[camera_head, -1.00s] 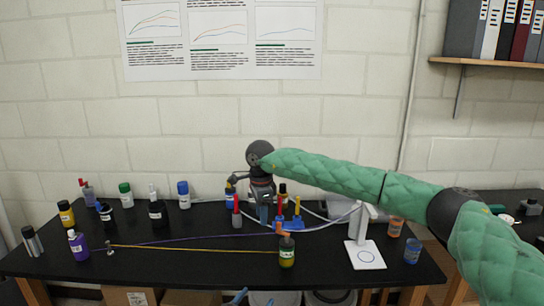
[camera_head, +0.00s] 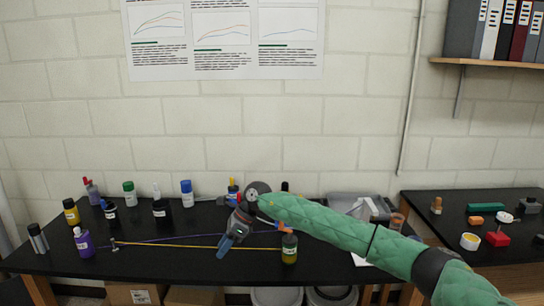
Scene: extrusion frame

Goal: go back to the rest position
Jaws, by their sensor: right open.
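My right arm (camera_head: 330,228), in a green quilted sleeve, comes in from the lower right of the head view. My right gripper (camera_head: 226,246) points down and to the left above the middle of the black table (camera_head: 160,262). It is open, and I see nothing held in it. The yellow-and-dark bottle (camera_head: 289,249) stands just right of the gripper, apart from it as far as I can tell. My left gripper is not in view.
Several bottles stand on the left, including a purple one (camera_head: 83,242) and a blue-capped one (camera_head: 187,194). A yellow rod (camera_head: 165,245) lies near the gripper. My arm partly hides a grey tray (camera_head: 352,200). A second table (camera_head: 450,230) holds small items.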

